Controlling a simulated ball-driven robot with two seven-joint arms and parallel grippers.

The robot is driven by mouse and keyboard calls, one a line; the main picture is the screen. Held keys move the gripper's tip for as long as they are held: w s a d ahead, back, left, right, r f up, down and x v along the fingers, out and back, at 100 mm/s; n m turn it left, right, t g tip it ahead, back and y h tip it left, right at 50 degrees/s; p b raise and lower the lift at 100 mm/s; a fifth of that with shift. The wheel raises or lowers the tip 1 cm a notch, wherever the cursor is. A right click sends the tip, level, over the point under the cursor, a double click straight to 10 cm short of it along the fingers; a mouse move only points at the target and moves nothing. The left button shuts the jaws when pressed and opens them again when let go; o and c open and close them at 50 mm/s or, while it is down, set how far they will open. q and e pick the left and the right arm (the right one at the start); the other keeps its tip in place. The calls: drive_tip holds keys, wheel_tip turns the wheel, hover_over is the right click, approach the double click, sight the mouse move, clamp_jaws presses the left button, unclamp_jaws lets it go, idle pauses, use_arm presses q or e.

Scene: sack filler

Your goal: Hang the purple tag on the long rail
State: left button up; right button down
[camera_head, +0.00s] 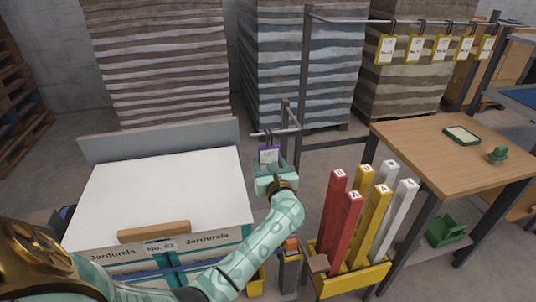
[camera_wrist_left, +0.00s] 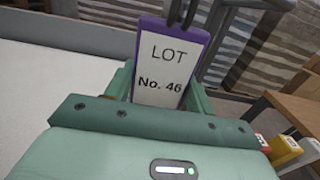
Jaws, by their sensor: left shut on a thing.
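The purple tag (camera_head: 268,156) has a white face and stands upright at the short rail (camera_head: 272,132) on a grey post. In the left wrist view the tag (camera_wrist_left: 170,62) reads "LOT No. 46", with dark hook loops at its top. My left gripper (camera_head: 272,172) is shut on its lower part. The hook is close to the short rail; I cannot tell if it still rests on it. The long rail (camera_head: 345,21) runs across the upper right, higher and farther back, with several yellow-framed tags (camera_head: 414,48) hanging from it. My right gripper is not in view.
Red, yellow and white square bars (camera_head: 336,200) stand in a yellow holder (camera_head: 352,278) to the right. A wooden table (camera_head: 450,160) stands farther right. Striped sack stacks (camera_head: 160,60) stand behind.

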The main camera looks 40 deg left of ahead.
use_arm(q)
drive_tip(key=shift+r+p, duration=1.1)
drive_tip(key=shift+r, duration=0.35)
drive_tip(key=p+v, duration=0.1)
drive_tip(key=v, duration=0.9)
drive_tip(key=shift+p, duration=0.4)
